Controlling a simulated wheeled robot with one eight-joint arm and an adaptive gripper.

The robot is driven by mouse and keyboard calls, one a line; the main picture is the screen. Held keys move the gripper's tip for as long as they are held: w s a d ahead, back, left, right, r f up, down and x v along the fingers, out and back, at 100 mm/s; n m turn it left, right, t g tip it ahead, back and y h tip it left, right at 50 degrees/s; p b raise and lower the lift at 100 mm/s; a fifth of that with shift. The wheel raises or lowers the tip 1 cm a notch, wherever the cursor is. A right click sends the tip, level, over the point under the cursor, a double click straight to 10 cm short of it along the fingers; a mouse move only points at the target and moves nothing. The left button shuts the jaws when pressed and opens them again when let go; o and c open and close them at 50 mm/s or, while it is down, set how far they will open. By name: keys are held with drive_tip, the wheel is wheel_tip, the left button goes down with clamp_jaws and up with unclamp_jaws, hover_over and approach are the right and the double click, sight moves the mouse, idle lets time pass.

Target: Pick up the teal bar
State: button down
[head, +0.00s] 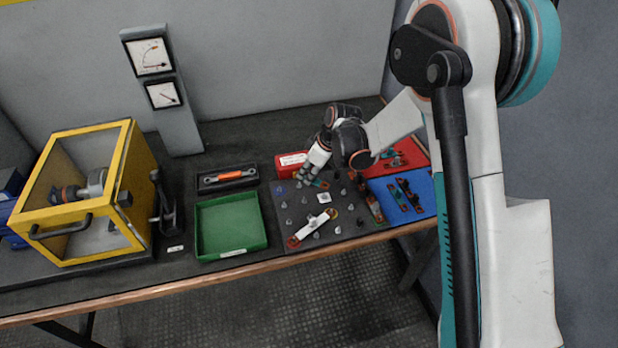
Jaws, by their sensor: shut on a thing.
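My gripper (307,180) reaches down over the dark pegged board (283,192) near its back edge. It is shut on a small teal bar (320,184) with a reddish end, which shows just right of the fingertips. The grip itself is small and partly hidden by the fingers, and I cannot tell whether the bar touches the board. Another small teal piece (390,154) lies in the red tray (412,160) to the right.
A green tray (230,225), a black tray with an orange-handled wrench (229,177) and a yellow-framed case (128,180) stand left. A blue tray (424,190) stands right.

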wheel_tip(320, 180, up, 15)
drive_tip(key=p, duration=0.4)
